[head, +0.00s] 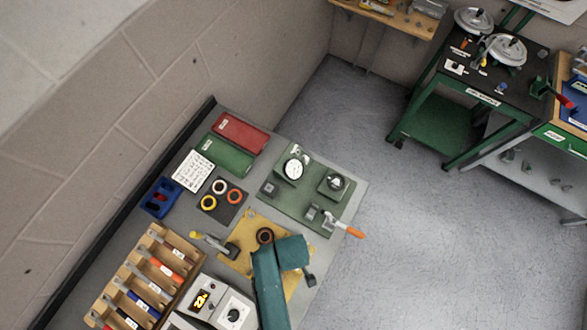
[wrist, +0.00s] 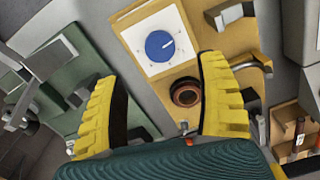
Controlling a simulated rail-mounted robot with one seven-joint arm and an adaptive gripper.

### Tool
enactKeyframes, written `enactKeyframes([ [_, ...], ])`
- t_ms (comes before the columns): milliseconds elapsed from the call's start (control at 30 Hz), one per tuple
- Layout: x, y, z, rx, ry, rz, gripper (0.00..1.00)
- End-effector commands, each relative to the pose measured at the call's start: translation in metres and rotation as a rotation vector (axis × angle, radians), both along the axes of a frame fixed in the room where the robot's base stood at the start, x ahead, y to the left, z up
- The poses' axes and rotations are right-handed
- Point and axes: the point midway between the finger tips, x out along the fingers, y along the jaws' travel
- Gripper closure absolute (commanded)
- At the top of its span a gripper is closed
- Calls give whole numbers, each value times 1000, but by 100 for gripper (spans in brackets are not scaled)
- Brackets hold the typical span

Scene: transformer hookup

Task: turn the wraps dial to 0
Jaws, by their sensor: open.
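A round blue dial (wrist: 160,46) sits on a white square plate (wrist: 133,39) on the yellow board (wrist: 240,37) in the wrist view. I take it to be the wraps dial. Its white pointer mark points right and slightly up in that view; the scale markings are too small to read. My gripper (wrist: 160,70) is open and empty, its yellow fingers spread, with the dial showing beyond and between the fingertips, not touched. In the head view the yellow board (head: 236,262) is partly covered by my teal arm, which hides the dial.
A green board (head: 325,205) with a gauge and clamp lies alongside. A grey box with a lit display (head: 201,299) and a wooden rack (head: 136,271) stand nearby.

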Motion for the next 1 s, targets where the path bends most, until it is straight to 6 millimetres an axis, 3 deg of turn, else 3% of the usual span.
enactKeyframes([
  [100, 0, 0, 23, 1, -2, 0, 27],
  [233, -1, 0, 37, 0, 1, 0, 27],
  [867, 0, -2, 39, -1, 1, -6, 27],
  [967, 32, -3, 54, 12, -58, -35, 27],
  [1000, 53, -4, 67, 21, -104, -51, 27],
])
